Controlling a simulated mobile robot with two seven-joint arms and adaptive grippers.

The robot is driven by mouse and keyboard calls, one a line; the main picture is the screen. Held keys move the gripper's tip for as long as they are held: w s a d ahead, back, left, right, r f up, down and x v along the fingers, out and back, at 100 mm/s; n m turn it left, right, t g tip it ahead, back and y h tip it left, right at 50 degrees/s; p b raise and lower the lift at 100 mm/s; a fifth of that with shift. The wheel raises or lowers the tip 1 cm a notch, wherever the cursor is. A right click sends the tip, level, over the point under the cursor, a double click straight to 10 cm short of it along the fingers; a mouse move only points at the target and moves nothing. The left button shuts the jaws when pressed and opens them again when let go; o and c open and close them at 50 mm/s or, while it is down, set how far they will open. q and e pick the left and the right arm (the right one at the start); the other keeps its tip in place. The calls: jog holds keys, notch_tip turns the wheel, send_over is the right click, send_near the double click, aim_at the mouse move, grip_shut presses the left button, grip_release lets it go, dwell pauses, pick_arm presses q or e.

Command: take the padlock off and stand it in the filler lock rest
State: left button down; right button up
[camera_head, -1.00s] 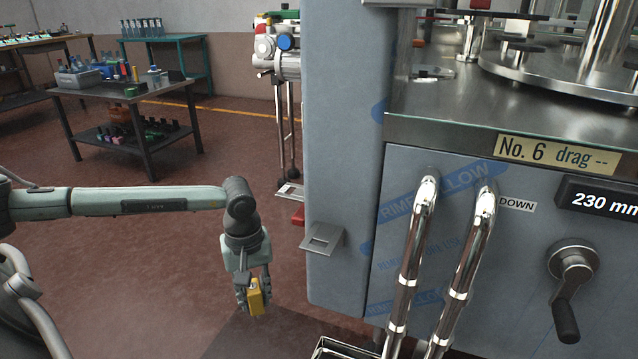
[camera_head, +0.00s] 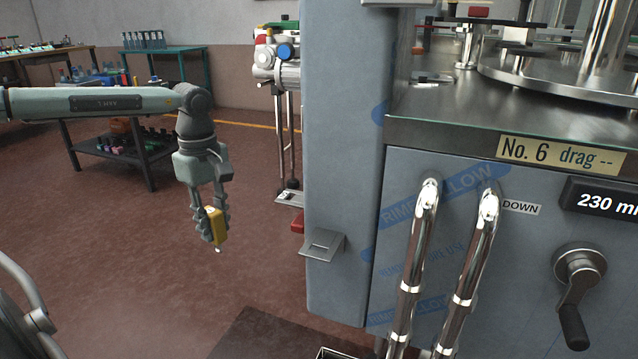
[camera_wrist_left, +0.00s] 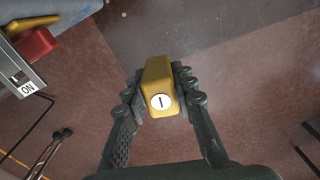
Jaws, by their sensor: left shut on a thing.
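The padlock (camera_head: 218,226) has a yellow body and is held in my left gripper (camera_head: 210,222), in the air left of the grey machine. In the left wrist view the padlock (camera_wrist_left: 159,88) sits between the two fingers of my left gripper (camera_wrist_left: 160,96), with a round white keyway face showing. A small bright tip shows below it in the head view; I cannot make out the shackle clearly. A small metal bracket with a slot (camera_head: 323,243), which looks like the lock rest, juts from the machine's column, right of the gripper and apart from it. My right gripper is not in view.
The grey column (camera_head: 345,120) stands right of my arm. A red part (camera_head: 298,221) sits beside it; a red switch (camera_wrist_left: 36,45) near an ON plate (camera_wrist_left: 27,88) shows in the wrist view. Chrome pipes (camera_head: 412,270) and a crank (camera_head: 577,290) are on the front. Floor around the gripper is clear.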

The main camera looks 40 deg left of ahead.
pick_arm(q)
jog(key=w+d+r, duration=0.3)
jog(key=d, duration=0.3)
jog(key=w+d+r+n+b, duration=0.1)
jog(key=w+d+r, duration=0.2)
jog(key=d, duration=0.3)
jog(key=w+d+r+n+b, duration=0.1)
jog(key=w+d+r, duration=0.2)
jog(key=d, duration=0.3)
jog(key=shift+w+d+r, duration=0.1)
jog(key=shift+w+r, duration=0.1)
jog(key=shift+r, duration=0.45)
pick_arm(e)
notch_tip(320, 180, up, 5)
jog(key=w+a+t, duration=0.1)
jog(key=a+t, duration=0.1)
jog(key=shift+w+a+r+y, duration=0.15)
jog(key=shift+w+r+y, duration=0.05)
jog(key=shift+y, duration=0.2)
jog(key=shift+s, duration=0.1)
